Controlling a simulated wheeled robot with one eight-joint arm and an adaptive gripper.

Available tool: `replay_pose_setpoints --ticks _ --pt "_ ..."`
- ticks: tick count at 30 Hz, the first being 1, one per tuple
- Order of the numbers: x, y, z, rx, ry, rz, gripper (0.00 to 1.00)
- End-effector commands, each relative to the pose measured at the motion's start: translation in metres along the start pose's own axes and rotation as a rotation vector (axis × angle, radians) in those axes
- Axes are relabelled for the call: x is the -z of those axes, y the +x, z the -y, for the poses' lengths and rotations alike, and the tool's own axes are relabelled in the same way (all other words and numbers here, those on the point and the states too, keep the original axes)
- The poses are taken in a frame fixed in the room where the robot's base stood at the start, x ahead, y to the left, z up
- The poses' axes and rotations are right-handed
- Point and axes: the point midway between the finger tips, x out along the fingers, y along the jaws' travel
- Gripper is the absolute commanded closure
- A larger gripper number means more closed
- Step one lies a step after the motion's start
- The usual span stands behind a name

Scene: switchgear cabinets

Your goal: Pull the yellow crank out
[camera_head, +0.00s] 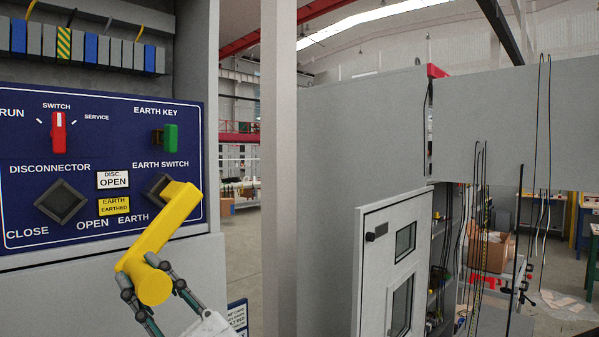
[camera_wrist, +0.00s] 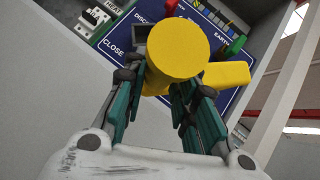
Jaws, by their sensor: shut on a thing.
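The yellow crank (camera_head: 160,235) slants down and left from the earth switch socket (camera_head: 157,187) on the blue panel. Its upper end is at the socket; whether it is fully seated I cannot tell. Its round handle end (camera_head: 152,284) is between the fingers of my gripper (camera_head: 148,278). In the wrist view the handle's round face (camera_wrist: 178,50) fills the space between the fingertips of my gripper (camera_wrist: 172,82), with the crank arm (camera_wrist: 227,74) to its right. My gripper is shut on the handle.
The blue panel (camera_head: 80,150) carries a red switch (camera_head: 58,132), a green earth key (camera_head: 170,138) and a dark disconnector socket (camera_head: 61,201). A grey post (camera_head: 279,150) stands to the right. Further right is a cabinet with an open door (camera_head: 392,262). Floor shows between panel and post.

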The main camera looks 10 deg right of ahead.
Motion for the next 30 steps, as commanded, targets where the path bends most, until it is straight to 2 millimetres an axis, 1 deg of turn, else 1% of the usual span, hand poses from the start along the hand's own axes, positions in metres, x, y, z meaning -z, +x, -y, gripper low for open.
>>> replay_pose_setpoints --ticks 1,8,24,30 --pt "-0.001 0.005 -0.007 -0.010 0.009 0.008 1.00" --pt "-0.004 0.003 -0.006 -0.010 0.009 0.008 1.00" --pt "-0.033 -0.030 -0.003 -0.007 0.006 0.006 1.00" --pt "-0.040 -0.039 -0.003 -0.006 0.004 0.006 1.00"
